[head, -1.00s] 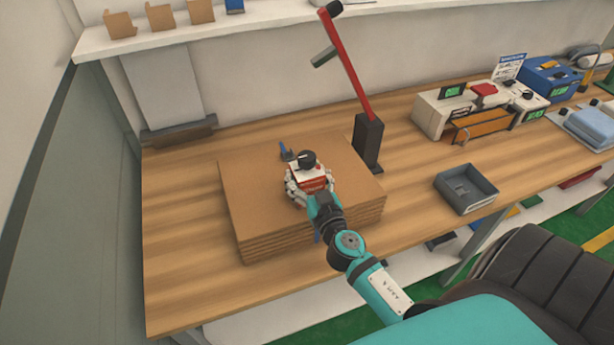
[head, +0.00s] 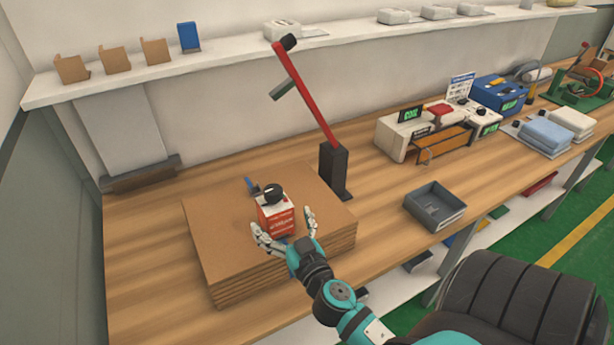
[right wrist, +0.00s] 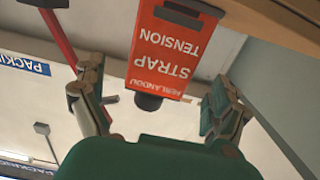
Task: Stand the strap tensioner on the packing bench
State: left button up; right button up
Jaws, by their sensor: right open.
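The strap tensioner (head: 276,218) is a red and white box with a black knob on top and a blue part behind it. It appears upright on the stack of cardboard sheets (head: 225,240) on the packing bench (head: 150,270). My right gripper (head: 284,224) is open, with one finger on each side of the tensioner's near end. In the right wrist view the tensioner (right wrist: 172,45) appears upside down, its label reading STRAP TENSION, with gaps to both fingers of the gripper (right wrist: 155,100). My left gripper is not in view.
A red arm on a black post (head: 333,170) stands right behind the stack. A grey tray (head: 435,205) lies to the right, and machines with green displays (head: 410,132) stand farther back. Bare bench shows left of the stack and between the post and tray.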

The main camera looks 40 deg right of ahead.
jog(key=b+v, duration=0.5)
jog(key=v, duration=0.7)
jog(key=shift+s+b, duration=0.3)
jog(key=shift+s, duration=0.1)
